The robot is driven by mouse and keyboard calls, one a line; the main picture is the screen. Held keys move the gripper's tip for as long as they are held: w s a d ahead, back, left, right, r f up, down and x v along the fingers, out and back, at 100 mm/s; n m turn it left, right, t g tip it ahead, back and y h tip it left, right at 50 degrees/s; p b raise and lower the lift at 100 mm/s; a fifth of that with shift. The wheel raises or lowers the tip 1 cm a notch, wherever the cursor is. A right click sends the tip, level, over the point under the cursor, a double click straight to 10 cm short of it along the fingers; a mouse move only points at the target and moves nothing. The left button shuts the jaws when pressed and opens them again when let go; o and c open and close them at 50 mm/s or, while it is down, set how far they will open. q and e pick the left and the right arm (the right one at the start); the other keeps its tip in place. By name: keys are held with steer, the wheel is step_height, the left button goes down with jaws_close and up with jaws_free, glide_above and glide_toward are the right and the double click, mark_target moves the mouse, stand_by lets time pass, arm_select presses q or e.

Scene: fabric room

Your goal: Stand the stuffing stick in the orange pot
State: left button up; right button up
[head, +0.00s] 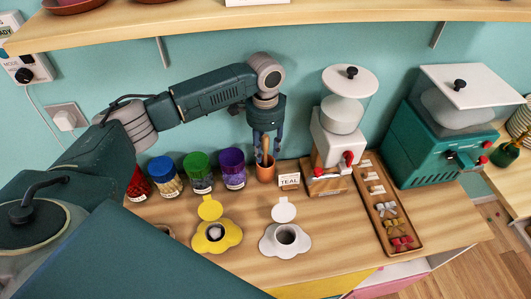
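The orange pot (265,173) stands upright on the wooden counter near the back wall, left of a small TEAL label. The wooden stuffing stick (266,148) stands in it, roughly upright, with its lower end hidden inside the pot. My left gripper (266,152) points straight down over the pot. Its dark fingers are on either side of the stick's upper part, with what looks like a small gap to it, so it appears open. My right gripper is not in the head view.
Jars with red, blue, green and purple lids stand left of the pot. A yellow flower-shaped holder (217,236) and a white one (285,240) lie in front. A white dispenser (337,135), a bow tray (388,212) and a teal machine (440,135) stand right. A shelf (330,14) hangs above.

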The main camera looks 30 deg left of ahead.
mark_target(265, 136)
arm_select(q)
step_height(265, 136, up, 10)
steer(key=shift+r+b, duration=0.25)
steer(key=shift+b, duration=0.8)
steer(key=shift+f, duration=0.1)
